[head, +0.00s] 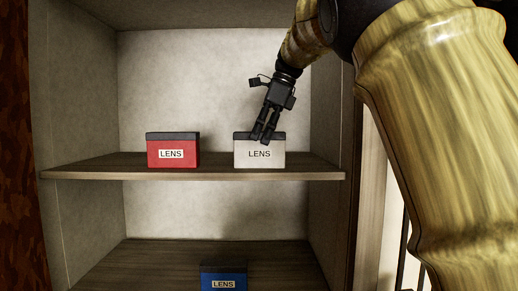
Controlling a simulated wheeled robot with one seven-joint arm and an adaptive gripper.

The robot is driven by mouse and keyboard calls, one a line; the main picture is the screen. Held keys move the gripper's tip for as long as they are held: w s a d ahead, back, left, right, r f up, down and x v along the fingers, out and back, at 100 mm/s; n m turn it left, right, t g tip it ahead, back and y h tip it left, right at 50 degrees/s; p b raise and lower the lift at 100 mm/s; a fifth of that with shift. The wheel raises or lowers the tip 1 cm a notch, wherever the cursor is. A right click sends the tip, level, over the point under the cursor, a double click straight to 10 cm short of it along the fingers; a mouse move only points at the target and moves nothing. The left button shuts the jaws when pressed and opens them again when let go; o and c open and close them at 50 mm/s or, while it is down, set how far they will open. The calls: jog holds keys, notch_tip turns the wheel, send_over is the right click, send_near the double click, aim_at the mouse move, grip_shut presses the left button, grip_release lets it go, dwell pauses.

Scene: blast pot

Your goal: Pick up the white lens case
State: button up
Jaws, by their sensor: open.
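The white lens case (246,157) is a small pale box with a dark lid and a "LENS" label. It stands upright on the upper shelf, right of the middle. My gripper (264,141) reaches down from the upper right. It is open, and its fingertips are at the case's top front edge in the picture, covering part of the lid. I cannot tell whether the fingers touch the case or are in front of it.
A red lens case (172,140) stands to the left on the same upper shelf (100,170). A blue lens case (223,270) stands on the lower shelf (150,265). The cabinet's right wall (325,120) is close to the right of the white case.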

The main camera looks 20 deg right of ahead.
aim_at(254, 153)
jog(key=shift+d+f, duration=0.1)
jog(key=shift+f, duration=0.15)
jog(key=shift+a+f+p, duration=0.3)
jog(key=shift+p+x, duration=1.1)
jog(key=shift+x, duration=1.25)
jog(key=shift+s+d, duration=0.1)
jog(key=c, duration=1.2)
jog(key=shift+c, duration=0.2)
